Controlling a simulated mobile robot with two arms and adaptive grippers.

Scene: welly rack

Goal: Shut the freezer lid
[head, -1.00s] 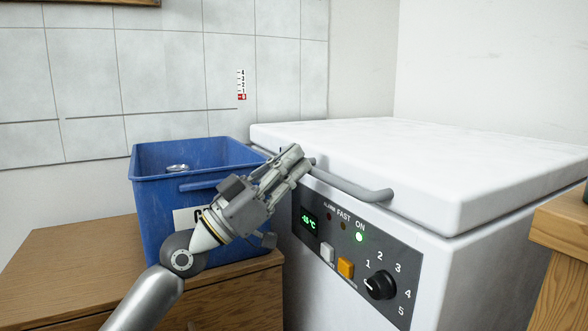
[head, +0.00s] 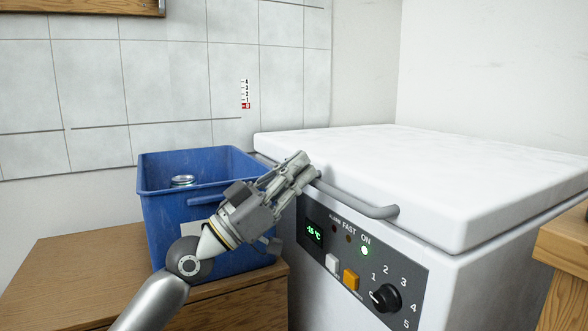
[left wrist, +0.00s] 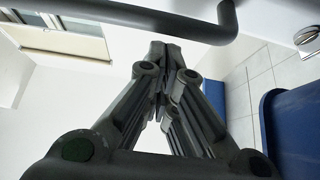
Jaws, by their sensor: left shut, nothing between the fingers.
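The white chest freezer (head: 468,290) stands at the right in the head view. Its lid (head: 450,175) lies level over the body, with a thin dark seam along the rim; I cannot tell if it is fully seated. A grey bar handle (head: 355,203) runs along the lid's front. My left gripper (head: 304,165) is shut and empty, its fingertips by the handle's left end and the lid's front edge. In the left wrist view the shut fingers (left wrist: 165,50) show below the handle (left wrist: 170,25); contact is unclear. My right gripper is not in view.
A blue bin (head: 165,205) with a can (head: 183,180) in it stands on a wooden cabinet (head: 75,275), left of the freezer and close behind my left gripper. A wooden surface (head: 565,235) is at the right edge. The lid's top is clear.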

